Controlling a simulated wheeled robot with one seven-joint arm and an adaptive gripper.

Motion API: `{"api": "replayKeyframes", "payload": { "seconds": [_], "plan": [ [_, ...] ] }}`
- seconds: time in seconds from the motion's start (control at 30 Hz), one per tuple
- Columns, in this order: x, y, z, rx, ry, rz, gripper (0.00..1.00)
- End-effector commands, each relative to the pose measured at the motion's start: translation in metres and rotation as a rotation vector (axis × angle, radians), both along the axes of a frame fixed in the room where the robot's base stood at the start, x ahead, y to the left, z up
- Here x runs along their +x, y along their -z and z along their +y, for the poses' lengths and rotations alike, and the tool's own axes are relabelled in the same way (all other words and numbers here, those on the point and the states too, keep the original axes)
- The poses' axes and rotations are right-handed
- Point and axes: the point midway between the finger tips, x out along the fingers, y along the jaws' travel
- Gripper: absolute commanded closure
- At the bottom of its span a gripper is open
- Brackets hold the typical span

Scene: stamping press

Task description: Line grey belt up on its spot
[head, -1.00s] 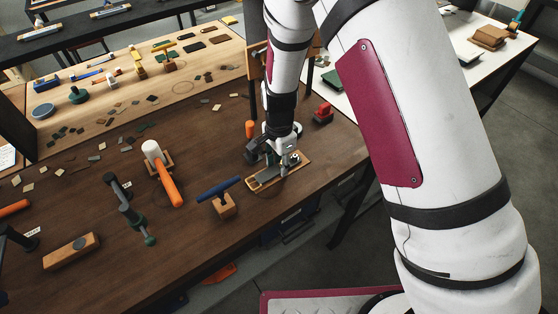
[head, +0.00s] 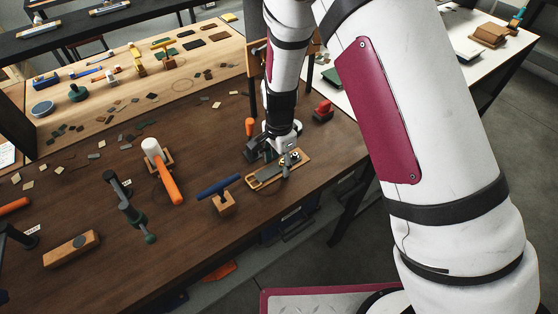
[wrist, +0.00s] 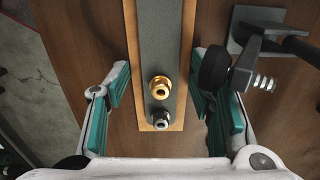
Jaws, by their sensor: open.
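A long grey strip, which looks like the grey belt (wrist: 159,40), lies lengthwise along a narrow wooden board (wrist: 131,52). A brass fitting (wrist: 160,86) and a silver fitting (wrist: 160,118) sit on the strip near its near end. In the head view the board (head: 264,182) lies near the front right of the dark table. My gripper (wrist: 160,82) is open, with one teal-padded finger on each side of the board and a gap to each. Nothing is held. In the head view my gripper (head: 272,146) partly hides the board's far side.
A dark metal piece with a rod (wrist: 262,42) stands close to the right finger. On the dark table (head: 100,215) are an orange-handled mallet (head: 168,182), a blue-handled tool on a wooden block (head: 223,205) and a red object (head: 323,111).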

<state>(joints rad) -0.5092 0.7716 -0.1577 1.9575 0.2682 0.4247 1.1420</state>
Motion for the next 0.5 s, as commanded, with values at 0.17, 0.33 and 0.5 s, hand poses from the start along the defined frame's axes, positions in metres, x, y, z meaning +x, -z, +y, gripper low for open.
{"api": "replayKeyframes", "payload": {
  "seconds": [0.17, 0.33, 0.5],
  "plan": [
    [0.0, -0.002, 0.0, 0.001, 0.0, -0.001, 0.51],
    [-0.001, -0.016, 0.0, 0.001, 0.0, -0.001, 0.51],
    [-0.001, -0.031, 0.0, 0.0, 0.0, -0.001, 0.51]
  ]
}}
